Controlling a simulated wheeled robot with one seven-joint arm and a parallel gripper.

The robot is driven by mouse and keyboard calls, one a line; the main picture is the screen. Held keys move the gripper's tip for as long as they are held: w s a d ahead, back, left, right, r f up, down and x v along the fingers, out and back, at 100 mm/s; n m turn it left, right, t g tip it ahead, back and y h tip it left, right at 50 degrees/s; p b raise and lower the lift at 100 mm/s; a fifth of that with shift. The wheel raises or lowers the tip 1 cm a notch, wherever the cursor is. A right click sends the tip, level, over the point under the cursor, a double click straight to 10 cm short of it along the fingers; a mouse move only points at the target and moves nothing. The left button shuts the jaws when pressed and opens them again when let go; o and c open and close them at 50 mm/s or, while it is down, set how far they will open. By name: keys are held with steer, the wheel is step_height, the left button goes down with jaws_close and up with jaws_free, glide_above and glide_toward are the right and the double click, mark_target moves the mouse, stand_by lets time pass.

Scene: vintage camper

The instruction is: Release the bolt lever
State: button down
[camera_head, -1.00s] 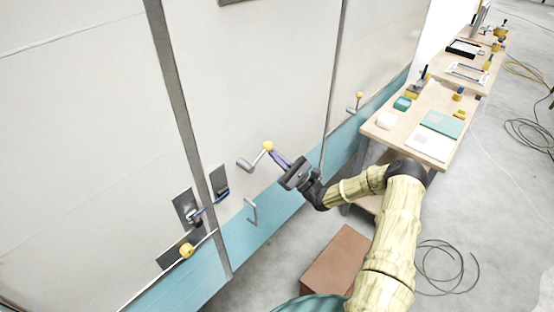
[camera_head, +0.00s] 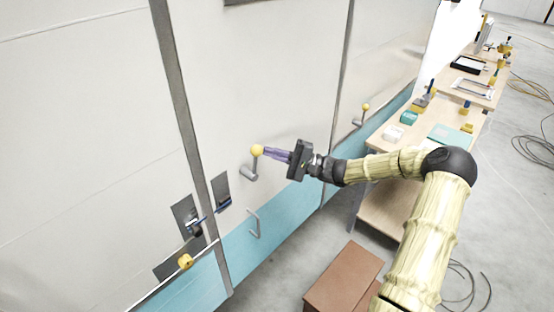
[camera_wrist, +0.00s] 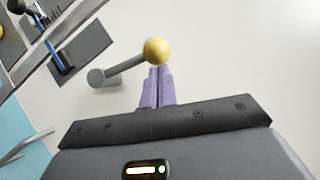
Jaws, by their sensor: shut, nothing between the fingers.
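A grey crank-like lever with a yellow ball knob (camera_head: 257,150) stands out from the cream camper wall; its arm points nearly straight up. In the wrist view the knob (camera_wrist: 157,50) is right at the tips of my gripper (camera_wrist: 158,72), and the grey arm runs left to its round pivot. My gripper (camera_head: 268,153) has purple fingers, shut with nothing between them, at the knob's right side; I cannot tell whether they touch it. Left of it, a bolt with a blue rod (camera_head: 210,217) spans two dark plates across the panel seam; it also shows in the wrist view (camera_wrist: 50,43).
A yellow knob (camera_head: 186,261) sits low left on a dark plate. A bent grey handle (camera_head: 254,224) is below the lever. A similar yellow-knobbed lever (camera_head: 365,107) is further right. Workbenches (camera_head: 390,150) with small items and a brown box (camera_head: 345,275) stand right of the wall.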

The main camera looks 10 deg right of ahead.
steer(key=shift+s+a+r+n+g+h+b, duration=0.25)
steer(key=shift+a+r+n+g+h+b, duration=0.15)
steer(key=shift+n, duration=0.35)
steer(key=shift+s+a+r+n+g+h+b, duration=0.25)
steer(key=shift+a+n+g+b, duration=0.15)
steer(key=shift+n, duration=0.35)
steer(key=shift+d, duration=0.1)
steer(key=w+f+b+v, duration=0.1)
steer(key=b+v, duration=0.3)
steer(key=v, duration=0.9)
steer(key=shift+w+d+t, duration=0.3)
steer(key=shift+w+d, duration=0.1)
steer(key=shift+w, duration=0.3)
